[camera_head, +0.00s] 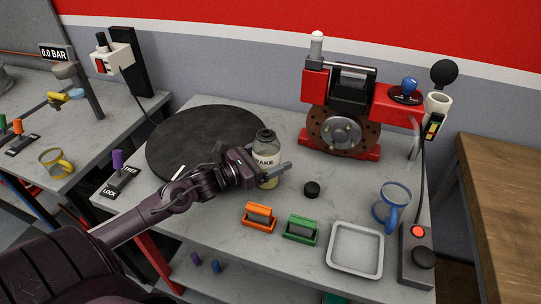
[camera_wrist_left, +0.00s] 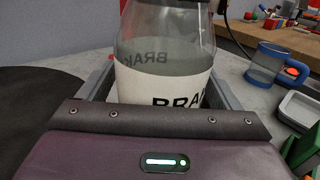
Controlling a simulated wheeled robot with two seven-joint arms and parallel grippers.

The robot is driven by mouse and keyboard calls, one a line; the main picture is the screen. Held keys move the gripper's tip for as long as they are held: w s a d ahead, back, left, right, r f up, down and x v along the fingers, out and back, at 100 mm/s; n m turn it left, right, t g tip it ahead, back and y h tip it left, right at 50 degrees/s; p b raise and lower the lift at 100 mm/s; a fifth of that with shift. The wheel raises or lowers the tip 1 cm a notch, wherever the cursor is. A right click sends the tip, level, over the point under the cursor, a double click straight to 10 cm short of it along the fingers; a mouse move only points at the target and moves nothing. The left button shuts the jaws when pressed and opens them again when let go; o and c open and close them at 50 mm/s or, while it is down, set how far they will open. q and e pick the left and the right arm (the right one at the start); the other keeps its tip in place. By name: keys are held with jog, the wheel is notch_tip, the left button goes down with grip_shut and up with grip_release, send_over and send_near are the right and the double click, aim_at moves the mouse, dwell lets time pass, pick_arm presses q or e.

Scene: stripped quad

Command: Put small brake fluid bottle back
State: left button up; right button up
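The small brake fluid bottle (camera_head: 265,158) is a clear bottle with a white label and a dark top. It stands upright on the grey workbench, near the edge of the black round mat. My left gripper (camera_head: 269,172) reaches in from the left, low on the bottle, with a finger along each side. In the left wrist view the bottle (camera_wrist_left: 163,85) fills the space between the grey fingers, which appear to touch its sides. The bottle's base is partly hidden. My right gripper is not in view.
A black cap (camera_head: 312,189) lies right of the bottle. Orange (camera_head: 259,217) and green (camera_head: 300,229) holders, a grey tray (camera_head: 356,250), a blue mug (camera_head: 393,207) and a button box (camera_head: 417,256) line the front right. A red brake rig (camera_head: 345,120) stands behind.

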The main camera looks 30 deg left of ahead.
pick_arm(q)
jog(key=shift+r, duration=0.2)
jog(key=shift+s+a+f, duration=0.1)
jog(key=shift+s+f, duration=0.05)
jog(key=shift+s, duration=0.05)
jog(key=v, duration=1)
jog(key=shift+s+a, duration=0.1)
jog(key=shift+s, duration=0.1)
jog(key=shift+s+a, duration=0.25)
jog(key=shift+s, duration=0.25)
